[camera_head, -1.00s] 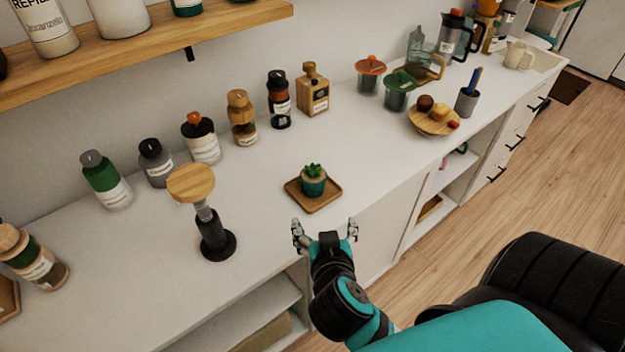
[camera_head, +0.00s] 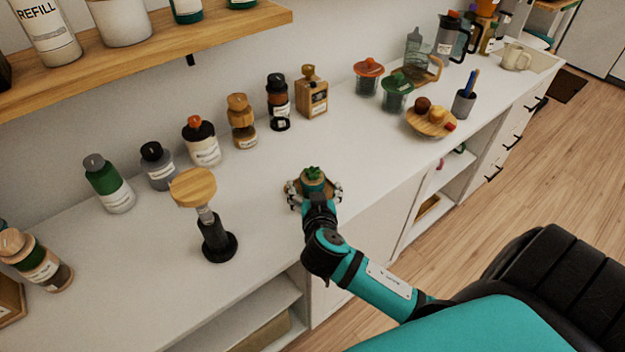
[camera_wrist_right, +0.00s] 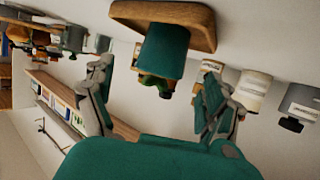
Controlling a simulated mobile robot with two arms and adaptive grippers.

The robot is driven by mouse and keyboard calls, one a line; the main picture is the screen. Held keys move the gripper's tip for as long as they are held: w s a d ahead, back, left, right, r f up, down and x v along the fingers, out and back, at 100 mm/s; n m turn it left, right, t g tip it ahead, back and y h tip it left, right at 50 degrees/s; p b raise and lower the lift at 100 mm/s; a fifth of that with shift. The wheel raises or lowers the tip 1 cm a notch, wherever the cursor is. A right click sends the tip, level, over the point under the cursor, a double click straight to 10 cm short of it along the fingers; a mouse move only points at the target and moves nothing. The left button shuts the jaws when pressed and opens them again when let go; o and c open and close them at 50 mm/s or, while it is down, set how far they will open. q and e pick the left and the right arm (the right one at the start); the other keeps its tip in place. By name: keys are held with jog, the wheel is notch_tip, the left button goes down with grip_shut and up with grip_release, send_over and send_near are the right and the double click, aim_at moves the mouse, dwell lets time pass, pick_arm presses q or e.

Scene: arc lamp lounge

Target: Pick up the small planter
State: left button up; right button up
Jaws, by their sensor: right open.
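The small planter (camera_head: 313,181) is a teal pot with a green succulent. It stands on a square wooden tray (camera_head: 291,187) on the white counter. My right gripper (camera_head: 315,191) is open, with one finger on each side of the planter in the head view. In the right wrist view the picture is upside down: the planter (camera_wrist_right: 163,52) and tray (camera_wrist_right: 197,22) are at the top, and the open fingers of the right gripper (camera_wrist_right: 155,95) reach toward them. My left gripper is not in view.
A dark stand with a round wooden top (camera_head: 193,187) stands left of the planter. A wooden plate of fruit (camera_head: 432,129) is to the right. Counter around the tray is clear.

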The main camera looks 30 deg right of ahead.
aim_at(313, 184)
jog(key=shift+w+d, duration=0.2)
jog(key=shift+w, duration=0.25)
jog(key=p+x, duration=0.1)
jog(key=x, duration=0.3)
jog(key=shift+w+f, duration=0.1)
jog(key=shift+c, duration=0.2)
jog(key=c, duration=1.4)
